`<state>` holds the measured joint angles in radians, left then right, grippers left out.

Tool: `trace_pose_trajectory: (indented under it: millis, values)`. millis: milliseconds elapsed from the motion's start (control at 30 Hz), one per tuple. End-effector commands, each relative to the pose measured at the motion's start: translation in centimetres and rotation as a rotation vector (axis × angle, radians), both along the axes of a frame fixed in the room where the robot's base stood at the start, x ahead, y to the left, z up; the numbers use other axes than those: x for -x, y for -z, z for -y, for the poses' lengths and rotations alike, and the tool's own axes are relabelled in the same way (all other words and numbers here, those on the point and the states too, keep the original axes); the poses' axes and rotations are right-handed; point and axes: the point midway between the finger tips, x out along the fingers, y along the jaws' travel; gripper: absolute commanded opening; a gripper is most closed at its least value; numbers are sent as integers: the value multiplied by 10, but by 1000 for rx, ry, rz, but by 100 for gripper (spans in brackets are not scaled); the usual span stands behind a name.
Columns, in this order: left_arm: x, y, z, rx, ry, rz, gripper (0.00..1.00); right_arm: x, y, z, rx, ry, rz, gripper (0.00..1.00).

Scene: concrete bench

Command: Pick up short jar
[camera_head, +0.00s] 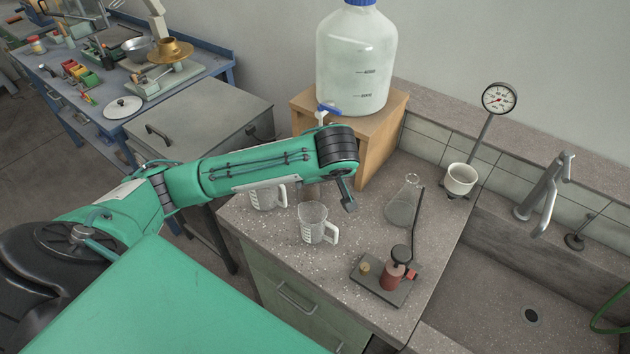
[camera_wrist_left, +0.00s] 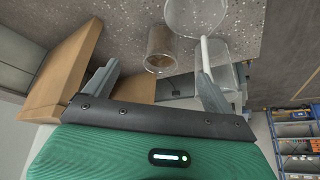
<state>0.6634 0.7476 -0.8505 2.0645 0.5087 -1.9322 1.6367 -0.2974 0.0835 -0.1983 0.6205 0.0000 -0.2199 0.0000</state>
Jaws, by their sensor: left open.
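A short glass jar (camera_wrist_left: 161,50), clear with a brownish tint, stands on the bench in the left wrist view. It lies ahead of the gap between my fingers, apart from both. In the head view it is mostly or wholly hidden behind my arm. My left gripper (camera_head: 347,192) is above the bench, near the wooden stand; in the left wrist view (camera_wrist_left: 158,82) its two fingers are spread and nothing is between them. My right gripper is in neither view.
Clear jugs with handles stand close to the jar: a front one (camera_head: 312,224) and one behind (camera_head: 266,197). A wooden stand (camera_head: 378,142) bears a large bottle (camera_head: 356,60). A flask (camera_head: 403,205) and a small burner-like device (camera_head: 388,275) stand right, before the sink (camera_head: 490,290).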

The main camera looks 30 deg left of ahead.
Motion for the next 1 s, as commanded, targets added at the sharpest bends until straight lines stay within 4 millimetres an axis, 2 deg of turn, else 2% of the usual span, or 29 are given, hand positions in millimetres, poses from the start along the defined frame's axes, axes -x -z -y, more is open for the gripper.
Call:
trace_pose_trajectory:
  millis: [100, 233, 600, 833, 1000]
  values:
    - [-7, -11, -14, -18, -71, 20, 88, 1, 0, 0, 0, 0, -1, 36]
    - [-11, -8, -22, -24, -102, 27, 88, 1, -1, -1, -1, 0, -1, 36]
    - [-31, 49, -48, -24, -103, 27, 88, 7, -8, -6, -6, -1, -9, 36]
    - [-37, 63, -55, -22, -102, 27, 88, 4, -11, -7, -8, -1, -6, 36]
    - [-44, 79, -67, -24, -102, 26, 88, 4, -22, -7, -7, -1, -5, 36]
